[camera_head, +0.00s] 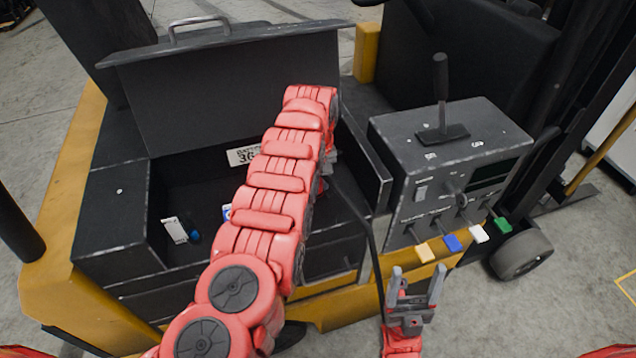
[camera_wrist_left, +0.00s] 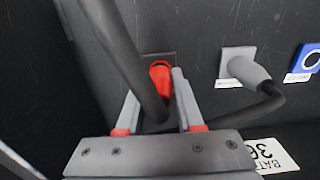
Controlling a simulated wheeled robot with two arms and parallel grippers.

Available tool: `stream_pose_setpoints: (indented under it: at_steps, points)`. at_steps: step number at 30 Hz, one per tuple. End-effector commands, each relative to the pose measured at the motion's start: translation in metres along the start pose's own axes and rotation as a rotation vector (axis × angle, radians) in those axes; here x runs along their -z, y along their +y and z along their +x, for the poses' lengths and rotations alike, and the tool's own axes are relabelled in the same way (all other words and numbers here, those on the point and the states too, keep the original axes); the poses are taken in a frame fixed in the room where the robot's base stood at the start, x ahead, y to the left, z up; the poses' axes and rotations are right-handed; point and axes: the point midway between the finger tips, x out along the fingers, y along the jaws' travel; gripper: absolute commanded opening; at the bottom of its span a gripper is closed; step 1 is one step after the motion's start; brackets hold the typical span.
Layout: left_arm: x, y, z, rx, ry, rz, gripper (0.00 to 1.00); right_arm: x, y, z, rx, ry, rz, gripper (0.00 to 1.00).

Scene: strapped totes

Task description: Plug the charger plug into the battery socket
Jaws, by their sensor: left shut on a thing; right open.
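In the left wrist view a red plug (camera_wrist_left: 160,75) sits between the fingers of my left gripper (camera_wrist_left: 157,92), which is shut on it. A thick black cable crosses in front and partly hides the plug. The plug's end lies against a dark square patch on the black wall, which may be the socket; I cannot tell whether it is seated. In the head view my left gripper (camera_head: 330,163) is mostly hidden behind my red arm, in the open battery compartment (camera_head: 112,215). My right gripper (camera_head: 415,290) is open and empty in front of the truck, close to a hanging black cable (camera_head: 372,250).
The raised lid (camera_head: 210,95) and the lever console (camera_head: 455,165) flank the compartment.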

Motion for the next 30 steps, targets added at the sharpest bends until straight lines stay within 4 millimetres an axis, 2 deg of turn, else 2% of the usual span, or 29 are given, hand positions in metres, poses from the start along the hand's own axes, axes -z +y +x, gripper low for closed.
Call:
stream_pose_setpoints:
  at_steps: [26, 27, 30]
  points:
    - [0.000, 0.000, 0.013, 0.000, 0.000, 0.000, 0.00, -0.001, 0.000, -0.008, 0.000, 0.000, 0.000, 0.71]
    - [0.000, 0.000, 0.011, 0.000, 0.000, 0.000, 0.43, -0.001, 0.000, -0.007, 0.000, 0.000, 0.000, 0.71]
    - [0.000, 0.000, 0.011, 0.000, 0.000, 0.000, 0.61, -0.001, 0.000, -0.007, 0.000, 0.000, 0.000, 0.71]
